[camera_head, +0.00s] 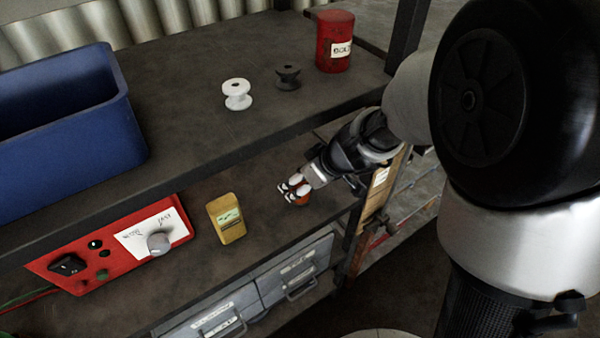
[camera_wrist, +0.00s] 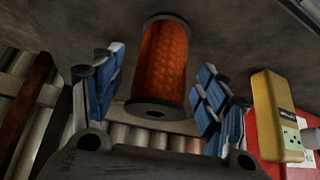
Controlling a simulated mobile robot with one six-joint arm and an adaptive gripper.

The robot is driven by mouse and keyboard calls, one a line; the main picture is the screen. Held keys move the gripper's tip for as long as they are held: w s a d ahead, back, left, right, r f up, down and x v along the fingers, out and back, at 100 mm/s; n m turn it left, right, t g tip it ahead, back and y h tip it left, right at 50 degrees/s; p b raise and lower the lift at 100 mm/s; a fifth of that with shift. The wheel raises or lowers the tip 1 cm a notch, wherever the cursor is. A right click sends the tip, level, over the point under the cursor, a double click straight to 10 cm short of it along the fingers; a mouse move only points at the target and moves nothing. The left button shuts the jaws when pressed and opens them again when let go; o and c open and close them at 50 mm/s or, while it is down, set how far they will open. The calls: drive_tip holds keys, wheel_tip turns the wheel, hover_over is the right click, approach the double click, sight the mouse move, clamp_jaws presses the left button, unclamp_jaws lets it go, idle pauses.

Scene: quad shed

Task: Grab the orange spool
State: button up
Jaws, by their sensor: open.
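The orange spool (camera_wrist: 163,62) has dark end flanges and stands out between the two finger pads in the wrist view. My gripper (camera_wrist: 160,90) is open, with one blue-padded finger on each side of the spool and a visible gap on both sides. In the head view my gripper (camera_head: 294,188) reaches onto the lower shelf. There only a small orange part of the spool (camera_head: 303,201) shows beside the fingers; the rest is hidden behind them.
A yellow meter (camera_head: 227,221) stands left of my gripper on the lower shelf (camera_head: 262,200), near a red control panel (camera_head: 115,250). The upper shelf (camera_head: 190,115) overhangs and holds a blue bin (camera_head: 60,130), a white spool (camera_head: 237,95), a dark spool (camera_head: 288,77) and a red can (camera_head: 335,40).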

drive_tip(key=shift+x, duration=0.85)
drive_tip(key=shift+c, duration=0.3)
drive_tip(key=c, duration=1.2)
drive_tip(key=shift+c, duration=0.2)
drive_tip(key=shift+r, duration=0.1)
